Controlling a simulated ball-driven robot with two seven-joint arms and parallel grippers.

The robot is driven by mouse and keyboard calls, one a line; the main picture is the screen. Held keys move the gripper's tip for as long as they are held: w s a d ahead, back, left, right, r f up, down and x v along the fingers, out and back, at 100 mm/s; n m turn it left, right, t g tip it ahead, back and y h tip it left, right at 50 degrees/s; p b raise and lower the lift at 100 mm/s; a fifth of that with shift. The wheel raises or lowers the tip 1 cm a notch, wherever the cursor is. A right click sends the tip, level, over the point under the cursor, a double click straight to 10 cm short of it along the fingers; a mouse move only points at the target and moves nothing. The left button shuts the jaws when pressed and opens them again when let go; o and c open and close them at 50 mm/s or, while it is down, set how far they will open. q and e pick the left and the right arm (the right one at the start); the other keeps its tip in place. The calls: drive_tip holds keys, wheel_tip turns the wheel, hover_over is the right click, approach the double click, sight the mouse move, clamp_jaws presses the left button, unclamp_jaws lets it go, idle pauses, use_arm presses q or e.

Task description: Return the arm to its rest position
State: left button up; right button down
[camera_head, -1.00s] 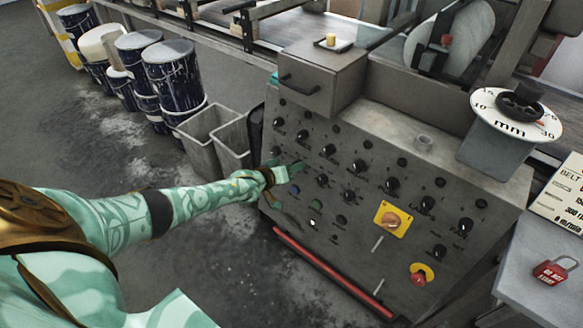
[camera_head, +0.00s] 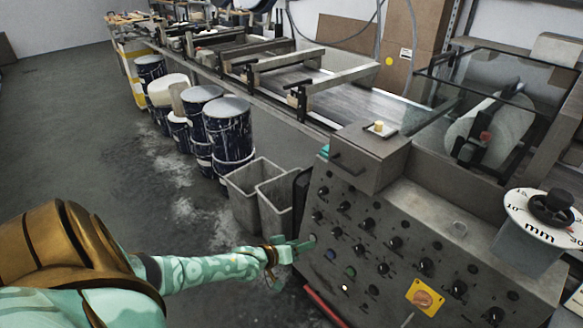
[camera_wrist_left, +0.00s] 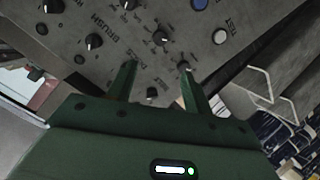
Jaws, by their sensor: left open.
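My left arm reaches in from the lower left in the head view, and my left gripper (camera_head: 292,262) is at the left edge of the grey control panel (camera_head: 385,262). In the left wrist view the two green fingers of the left gripper (camera_wrist_left: 160,88) are spread apart with nothing between them. Black knobs and the panel face (camera_wrist_left: 120,55) lie beyond the fingertips. I cannot tell whether a finger touches the panel. My right gripper is in neither view.
Two grey bins (camera_head: 247,194) stand left of the panel, with dark blue drums (camera_head: 228,135) behind them. A conveyor (camera_head: 350,95) runs along the back. A round mm dial (camera_head: 548,212) is at the right. The floor at left is clear.

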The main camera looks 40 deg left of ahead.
use_arm(q)
drive_tip(key=shift+v, duration=1.05)
drive_tip(key=shift+f, duration=0.15)
drive_tip(key=s+d+f+m+g+y, duration=0.1)
drive_tip(key=s+f+m+g+y, duration=0.2)
drive_tip(key=s+f+m+g, duration=1.15)
drive_tip(key=s+d+f+n, duration=0.1)
drive_tip(key=s+d+f, duration=0.3)
drive_tip(key=s, duration=0.7)
drive_tip(key=s+d+f+n, duration=0.2)
drive_tip(key=s+d+f, duration=0.2)
drive_tip(key=s, duration=0.7)
drive_tip(key=s+d+f+n+t+h, duration=0.1)
drive_tip(key=s+d+f, duration=0.3)
drive_tip(key=s, duration=0.7)
drive_tip(key=d, duration=0.2)
drive_tip(key=shift+d+n, duration=0.35)
